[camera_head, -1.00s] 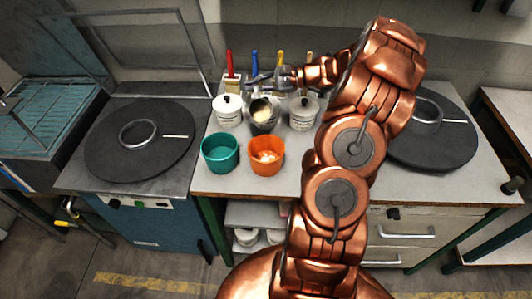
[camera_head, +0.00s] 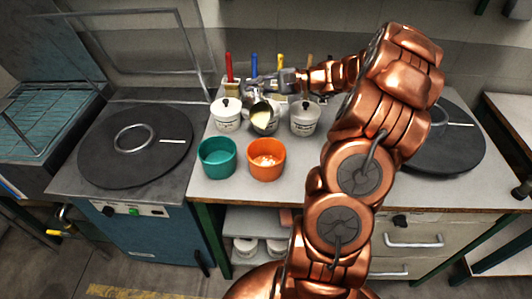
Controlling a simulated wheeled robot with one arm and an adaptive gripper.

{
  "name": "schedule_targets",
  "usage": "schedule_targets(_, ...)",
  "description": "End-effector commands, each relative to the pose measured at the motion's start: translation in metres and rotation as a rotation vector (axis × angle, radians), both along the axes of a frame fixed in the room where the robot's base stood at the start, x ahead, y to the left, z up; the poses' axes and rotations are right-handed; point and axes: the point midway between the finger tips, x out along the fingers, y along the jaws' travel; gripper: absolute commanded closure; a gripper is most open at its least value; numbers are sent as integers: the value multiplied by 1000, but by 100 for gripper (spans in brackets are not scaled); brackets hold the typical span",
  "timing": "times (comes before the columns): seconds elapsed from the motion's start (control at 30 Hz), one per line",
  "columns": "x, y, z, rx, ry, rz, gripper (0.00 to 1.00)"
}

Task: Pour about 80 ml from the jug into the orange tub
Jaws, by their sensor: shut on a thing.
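The jug (camera_head: 263,118) is a small grey metal vessel with pale cream liquid showing at its mouth. It is tilted toward the front, between two white lidded pots and behind the orange tub. My gripper (camera_head: 258,88) reaches in from the right and is shut on the jug at its back; the fingertips are small and partly hidden. The orange tub (camera_head: 266,166) stands upright near the table's front edge, with some whitish and orange stuff at its bottom. I see no stream between jug and tub.
A teal tub (camera_head: 217,163) stands left of the orange one. White lidded pots (camera_head: 227,118) (camera_head: 305,122) flank the jug. Brushes with coloured handles (camera_head: 254,66) stand behind. Round dark press plates (camera_head: 136,146) lie on both sides.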

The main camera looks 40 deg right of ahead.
Motion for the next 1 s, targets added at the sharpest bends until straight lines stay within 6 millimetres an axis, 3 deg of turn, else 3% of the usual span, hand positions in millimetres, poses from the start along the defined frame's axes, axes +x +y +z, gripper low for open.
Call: schedule_targets(1.0, -6, 2, 4, -30, -73, 0, 100)
